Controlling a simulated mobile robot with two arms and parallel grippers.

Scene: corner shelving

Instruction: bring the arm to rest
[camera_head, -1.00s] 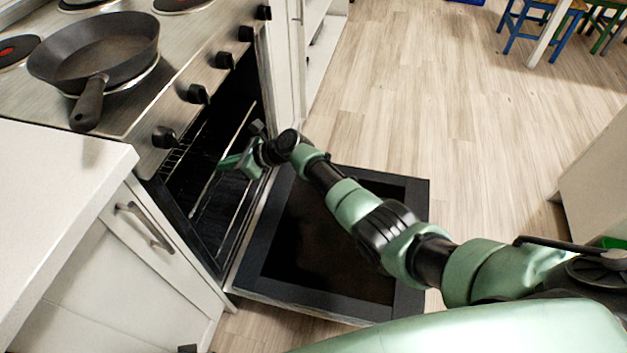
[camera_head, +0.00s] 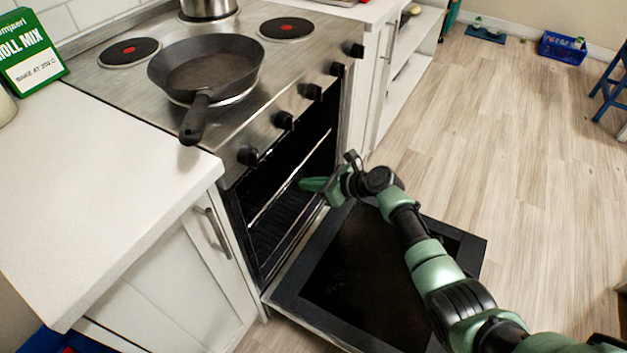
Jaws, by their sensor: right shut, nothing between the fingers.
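My right gripper (camera_head: 315,185) is shut and empty, with green fingers pointing left into the front of the open oven (camera_head: 290,200). My right arm reaches in from the lower right, above the lowered oven door (camera_head: 372,262). An oven rack (camera_head: 285,180) shows inside the dark cavity, close to the fingertips; I cannot tell whether they touch it. My left gripper is not in view.
A black frying pan (camera_head: 207,68) sits on the stove, its handle over the front edge. A white counter (camera_head: 90,190) with a green box (camera_head: 30,50) is at left. A blue crate (camera_head: 562,47) stands far right. The wooden floor (camera_head: 500,150) on the right is clear.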

